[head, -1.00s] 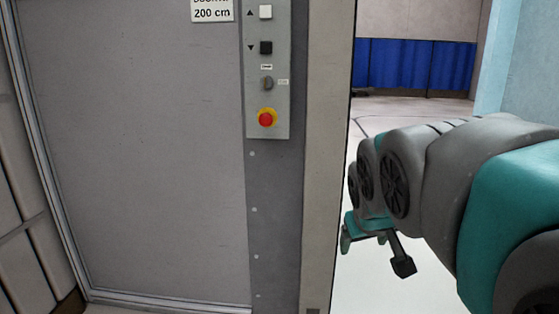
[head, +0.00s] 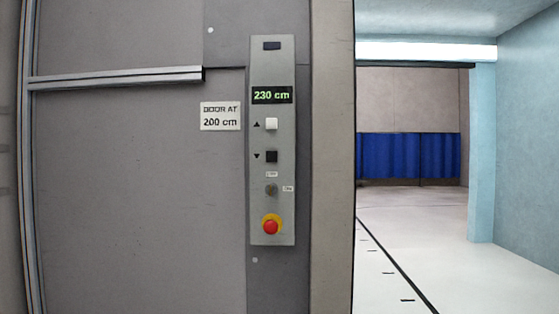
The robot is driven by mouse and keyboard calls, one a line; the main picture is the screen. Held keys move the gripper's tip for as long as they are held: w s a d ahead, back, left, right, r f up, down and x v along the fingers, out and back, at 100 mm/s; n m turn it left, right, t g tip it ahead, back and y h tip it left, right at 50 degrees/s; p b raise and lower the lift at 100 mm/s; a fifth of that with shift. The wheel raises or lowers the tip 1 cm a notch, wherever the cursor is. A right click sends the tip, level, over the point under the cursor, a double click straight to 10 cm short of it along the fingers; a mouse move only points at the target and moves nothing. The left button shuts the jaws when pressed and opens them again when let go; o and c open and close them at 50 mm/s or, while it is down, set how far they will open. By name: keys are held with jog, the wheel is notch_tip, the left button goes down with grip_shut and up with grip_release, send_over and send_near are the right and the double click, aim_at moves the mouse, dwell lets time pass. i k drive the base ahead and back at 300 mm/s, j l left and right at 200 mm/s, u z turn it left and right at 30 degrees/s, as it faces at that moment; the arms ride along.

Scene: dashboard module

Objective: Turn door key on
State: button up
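The door control panel (head: 273,205) is a narrow grey plate on the wall, right of centre-left in the head view. Its small dark key switch (head: 271,190) sits between the black down button (head: 271,157) and the red emergency stop (head: 270,226) on its yellow ring. Small labels stand above and right of the key switch, too small to read. The key's exact angle is too small to tell. A display (head: 272,95) reads 230 cm. A white up button (head: 271,124) sits below it. My gripper is not in view.
A sign (head: 220,116) left of the panel reads "DOOR AT 200 cm". A metal rail (head: 117,77) crosses the grey door at left. Right of the door post (head: 332,160), an opening shows clear pale floor (head: 450,275), a blue curtain (head: 407,159) and a light blue wall (head: 520,140).

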aim_at(271, 190)
jog(key=j+u, duration=0.3)
jog(key=i+j+u, duration=0.2)
jog(key=j+u, duration=0.15)
jog(key=i+j+u, duration=0.15)
jog(key=j+u, duration=0.15)
jog(key=j, duration=0.1)
